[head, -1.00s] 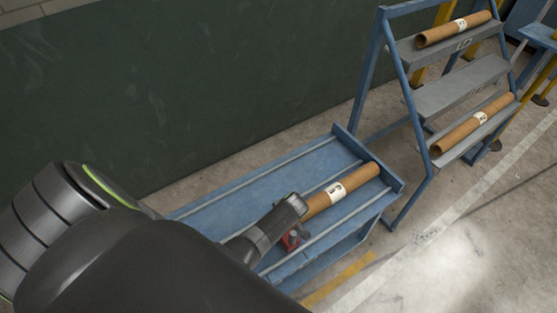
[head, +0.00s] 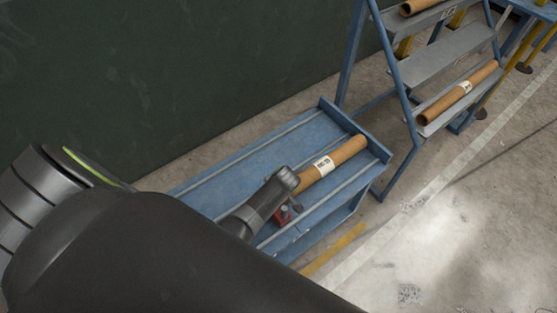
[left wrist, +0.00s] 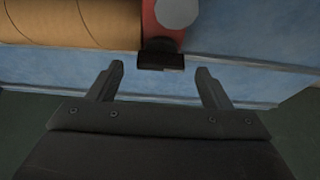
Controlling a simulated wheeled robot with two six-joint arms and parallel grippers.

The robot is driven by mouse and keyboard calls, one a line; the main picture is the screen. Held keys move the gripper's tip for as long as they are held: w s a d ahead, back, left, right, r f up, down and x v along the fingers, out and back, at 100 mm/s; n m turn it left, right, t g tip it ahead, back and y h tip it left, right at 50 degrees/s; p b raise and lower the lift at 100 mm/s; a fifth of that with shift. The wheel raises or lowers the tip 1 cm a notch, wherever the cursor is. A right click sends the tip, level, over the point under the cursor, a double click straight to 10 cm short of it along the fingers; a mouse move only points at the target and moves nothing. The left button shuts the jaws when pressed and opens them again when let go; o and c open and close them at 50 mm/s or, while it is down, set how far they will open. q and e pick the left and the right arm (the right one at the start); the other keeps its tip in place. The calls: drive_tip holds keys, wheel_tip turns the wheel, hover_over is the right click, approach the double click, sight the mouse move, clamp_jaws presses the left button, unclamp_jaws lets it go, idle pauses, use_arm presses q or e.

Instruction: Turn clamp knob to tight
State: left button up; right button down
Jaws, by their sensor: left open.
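A red clamp (head: 284,214) sits on the blue bench, partly hidden behind my left wrist, at the near end of a brown cardboard tube. In the left wrist view the red clamp (left wrist: 163,36) is at top centre, with a round grey disc (left wrist: 176,11) and a black knob (left wrist: 161,54) on its near side. My left gripper (left wrist: 160,69) is open; its two fingers point at the knob, one to each side, with nothing gripped. The tube (left wrist: 70,22) lies left of the clamp. I cannot tell the knob's setting. My right gripper is not in view.
The blue bench (head: 240,172) has raised rails and an end wall, and carries the labelled tube (head: 342,155). A blue stepped rack (head: 455,47) with more tubes stands at upper right. A dark green wall (head: 150,80) is behind. Concrete floor (head: 450,240) is clear at lower right.

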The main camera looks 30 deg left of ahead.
use_arm(q)
drive_tip(key=v, duration=1.5)
drive_tip(key=shift+r, duration=0.3)
drive_tip(key=shift+d, duration=0.1)
